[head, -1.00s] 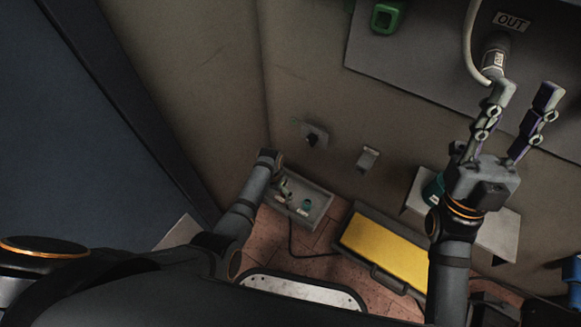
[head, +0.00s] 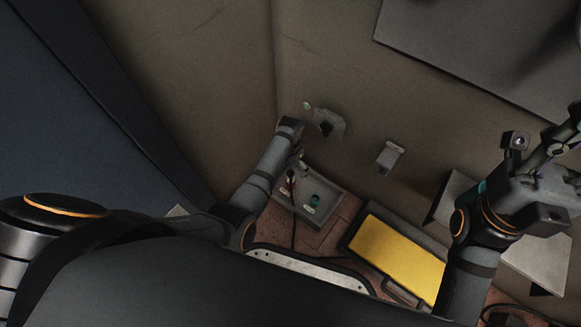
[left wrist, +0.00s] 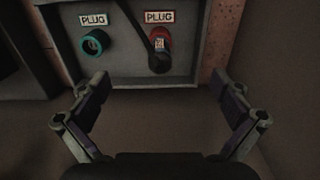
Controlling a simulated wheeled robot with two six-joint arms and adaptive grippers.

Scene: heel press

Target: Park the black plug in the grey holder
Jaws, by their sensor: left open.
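A black plug (left wrist: 158,42) with a dark cable and a small label sits at the red socket on the right of a grey box (left wrist: 122,74) in the left wrist view. A teal socket (left wrist: 95,43) on the left looks empty. My left gripper (left wrist: 163,108) is open, its fingers apart and empty below the box. In the head view my left gripper (head: 297,160) is small and partly hidden beside the grey box (head: 330,205). A grey holder (head: 329,123) with a dark opening is on the wall. My right gripper (head: 545,135) has its fingers apart, partly cut off by the frame.
A second grey bracket (head: 390,156) is on the wall to the right of the holder. A yellow panel (head: 395,258) lies below, with a grey shelf (head: 455,195) beside it. A dark cable (head: 293,228) runs from the box. The wall between box and brackets is clear.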

